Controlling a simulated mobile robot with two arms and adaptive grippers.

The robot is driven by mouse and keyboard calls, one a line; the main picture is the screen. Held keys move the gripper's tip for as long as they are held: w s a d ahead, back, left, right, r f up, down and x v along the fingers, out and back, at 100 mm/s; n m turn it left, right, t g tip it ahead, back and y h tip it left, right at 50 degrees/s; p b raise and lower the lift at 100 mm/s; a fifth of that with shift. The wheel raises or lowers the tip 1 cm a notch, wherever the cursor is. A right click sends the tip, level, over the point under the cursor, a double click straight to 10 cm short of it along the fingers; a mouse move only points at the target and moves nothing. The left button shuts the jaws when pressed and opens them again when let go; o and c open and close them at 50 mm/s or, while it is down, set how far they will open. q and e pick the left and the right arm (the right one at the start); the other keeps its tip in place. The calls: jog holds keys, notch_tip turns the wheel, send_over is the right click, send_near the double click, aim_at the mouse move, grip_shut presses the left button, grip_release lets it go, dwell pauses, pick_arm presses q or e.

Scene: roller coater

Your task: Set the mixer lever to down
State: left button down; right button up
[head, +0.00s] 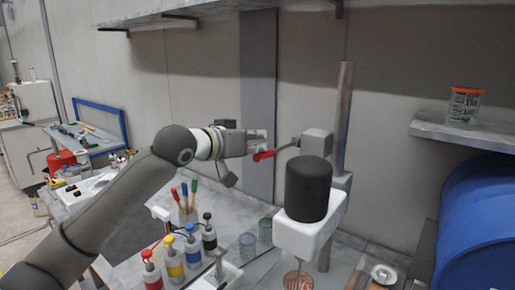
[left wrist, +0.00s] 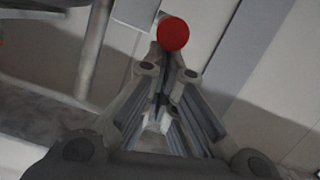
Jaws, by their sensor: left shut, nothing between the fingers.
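The mixer (head: 308,188) has a black motor top on a white housing and stands by a vertical metal post (head: 343,120). Its lever has a red grip (head: 263,156) on a thin rod from a grey block (head: 317,142). The lever points left and dips slightly toward the grip. My left gripper (head: 262,140) is shut and empty close by the red grip, slightly above it in the head view. In the left wrist view the red grip's round end (left wrist: 173,33) shows just beyond the closed fingertips (left wrist: 165,75); I cannot tell whether they touch.
Bottles with red, yellow, blue and black tops (head: 171,258) stand on the bench below my left arm, near coloured markers (head: 184,196). A shelf (head: 460,135) with a jar (head: 463,106) and a blue drum (head: 480,225) are at the right. An overhead shelf (head: 200,8) runs along the wall.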

pick_arm(q)
jog(key=shift+s+f+t+h+b, duration=0.15)
jog(key=shift+f+t+h+b, duration=0.15)
jog(key=shift+f+b, duration=0.55)
jog(key=shift+a+f, duration=0.15)
jog(key=shift+f, duration=0.3)
pick_arm(e)
notch_tip(320, 180, down, 2)
jog(key=shift+d+f, duration=0.15)
jog(key=shift+f, duration=0.05)
pick_arm(q)
jog(key=shift+s+r, duration=0.1)
